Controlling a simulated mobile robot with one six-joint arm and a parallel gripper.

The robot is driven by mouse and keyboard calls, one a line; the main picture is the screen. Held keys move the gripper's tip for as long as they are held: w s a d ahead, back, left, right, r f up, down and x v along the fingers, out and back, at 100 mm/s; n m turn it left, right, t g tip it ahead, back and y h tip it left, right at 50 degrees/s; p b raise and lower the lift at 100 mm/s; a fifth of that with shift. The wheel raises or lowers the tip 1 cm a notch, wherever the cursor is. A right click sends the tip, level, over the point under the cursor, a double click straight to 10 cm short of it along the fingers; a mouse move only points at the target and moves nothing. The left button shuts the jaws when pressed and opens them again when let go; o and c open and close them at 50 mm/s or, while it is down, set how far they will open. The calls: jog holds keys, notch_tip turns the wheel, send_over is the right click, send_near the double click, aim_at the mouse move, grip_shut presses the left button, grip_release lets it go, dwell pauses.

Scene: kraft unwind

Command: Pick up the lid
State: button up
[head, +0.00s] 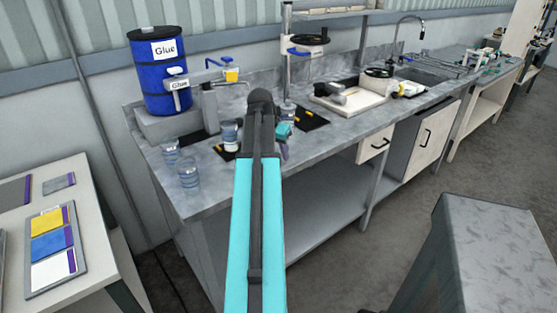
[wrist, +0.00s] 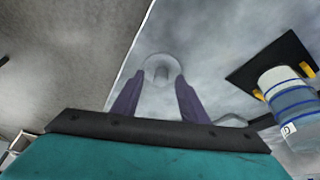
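The lid (wrist: 162,69) is a round, clear disc with a small knob-like centre, on the grey worktop close to its edge in the wrist view. My gripper (wrist: 160,84) has two purple fingers, spread apart, with their tips at the near side of the lid. I cannot tell whether they touch it. In the head view my gripper (head: 284,143) is over the worktop, mostly hidden by my arm, and I cannot make out the lid there.
A jar with blue bands (wrist: 290,100) stands on a black mat (wrist: 268,66) at right. In the head view, clear jars (head: 188,171) stand near the worktop's (head: 215,192) left front, and a blue glue drum (head: 162,75) stands behind. A metal stand (head: 288,60) rises beyond my gripper.

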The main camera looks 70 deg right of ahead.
grip_shut()
jog(key=shift+r, duration=0.15)
dwell(0.4)
jog(key=shift+r+b, duration=0.3)
jog(key=shift+r, duration=1.25)
jog(key=s+a+b, duration=0.2)
jog(key=a, duration=0.5)
jog(key=s+a+r+b, duration=0.1)
jog(key=a+b, duration=0.1)
jog(key=a, duration=0.6)
jog(key=shift+s+a+r, duration=0.25)
jog(key=shift+s+r, duration=0.05)
jog(key=shift+s, duration=0.05)
jog(key=shift+r, duration=0.15)
